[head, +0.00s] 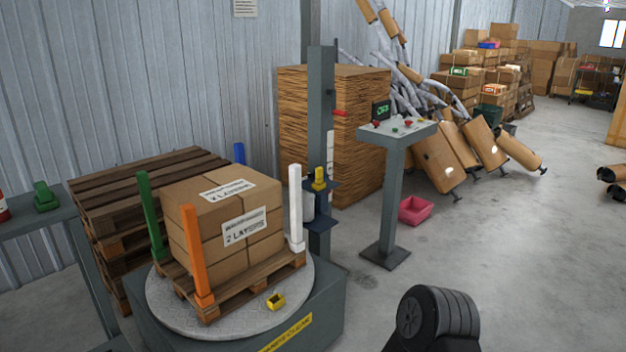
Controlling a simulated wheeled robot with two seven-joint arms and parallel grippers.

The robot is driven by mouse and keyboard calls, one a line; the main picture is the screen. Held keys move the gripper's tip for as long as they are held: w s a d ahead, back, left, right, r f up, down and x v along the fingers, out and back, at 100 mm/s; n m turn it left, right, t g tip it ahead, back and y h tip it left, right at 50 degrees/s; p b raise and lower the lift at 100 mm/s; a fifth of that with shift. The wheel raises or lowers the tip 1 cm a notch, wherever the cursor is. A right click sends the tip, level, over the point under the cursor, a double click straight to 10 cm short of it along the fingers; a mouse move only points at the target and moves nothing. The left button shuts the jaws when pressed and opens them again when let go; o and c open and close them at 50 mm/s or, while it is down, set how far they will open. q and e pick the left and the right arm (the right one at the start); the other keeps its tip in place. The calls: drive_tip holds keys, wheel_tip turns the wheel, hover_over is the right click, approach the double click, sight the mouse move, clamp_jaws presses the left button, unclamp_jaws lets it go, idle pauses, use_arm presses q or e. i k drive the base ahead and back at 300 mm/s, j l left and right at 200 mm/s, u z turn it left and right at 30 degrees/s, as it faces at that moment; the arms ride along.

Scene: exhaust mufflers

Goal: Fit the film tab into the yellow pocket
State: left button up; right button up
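A small yellow pocket (276,301) sits on the round grey turntable (172,298), by the front edge of a small pallet. A yellow piece (319,179) stands on the dark blue carriage of the grey mast (321,130); I cannot tell whether it is the film tab. A pale roll (308,204) shows at the carriage, partly hidden behind the white corner post. No film is visible on the boxes. Neither of my grippers is in view.
Stacked cartons (222,220) stand on the turntable pallet among green, orange, white and blue posts. A control pedestal (394,190) with a screen stands right of the mast. A pink bin (416,210) lies behind it. The floor to the right is mostly clear.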

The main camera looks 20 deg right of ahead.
sight(265, 312)
drive_tip(key=i+l+u, duration=0.1)
drive_tip(key=u, duration=0.25)
drive_tip(key=l+u, duration=0.15)
drive_tip(key=u, duration=0.2)
drive_tip(key=i+l+u, duration=0.1)
drive_tip(key=u, duration=0.2)
drive_tip(key=l+u, duration=0.3)
drive_tip(key=l, duration=0.55)
drive_tip(key=l+u, duration=0.25)
drive_tip(key=l, duration=0.6)
drive_tip(key=l+u, duration=0.3)
drive_tip(key=l, duration=1.1)
drive_tip(key=k+l, duration=0.15)
drive_tip(key=l, duration=1)
drive_tip(key=k+l, duration=0.15)
drive_tip(key=l, duration=1)
drive_tip(key=k+u, duration=0.05)
